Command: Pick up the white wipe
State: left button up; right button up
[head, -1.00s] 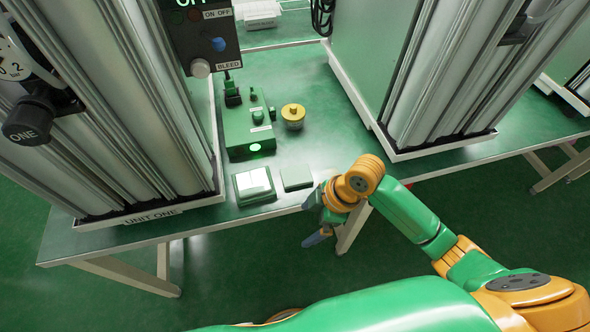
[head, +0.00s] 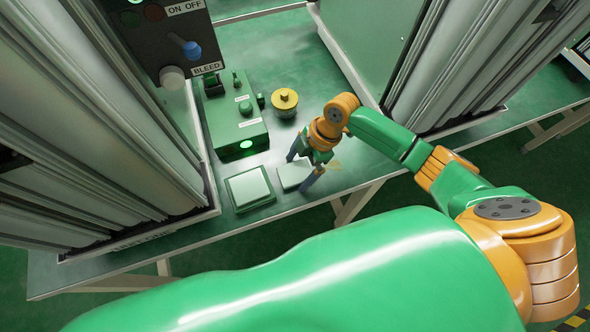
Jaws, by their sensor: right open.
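A pale, flat square (head: 249,187), likely the white wipe, lies in a shallow green-rimmed tray near the front edge of the bench. A thinner pale green square (head: 291,176) lies just right of the tray. I cannot tell for certain which of the two is the wipe. My right gripper (head: 300,171) is open and points down over the right-hand square, with its blue-grey fingers on either side of it. I cannot tell whether the fingers touch it. The gripper is right of the tray and apart from it. My left gripper is not in view.
Behind the squares stands a green control box (head: 237,123) with a lit green button. A yellow-capped jar (head: 284,101) stands right of it. A dark panel (head: 168,45) with a blue knob overhangs at the upper left. Tall ribbed columns (head: 90,130) flank the bench.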

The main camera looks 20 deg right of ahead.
jog(key=shift+s, duration=0.1)
jog(key=c, duration=1.3)
jog(key=shift+r, duration=0.5)
jog(key=shift+c, duration=0.2)
jog(key=s+a+r+p, duration=0.3)
jog(key=s+a+r, duration=0.1)
jog(key=s+r, duration=0.8)
jog(key=shift+s, duration=0.65)
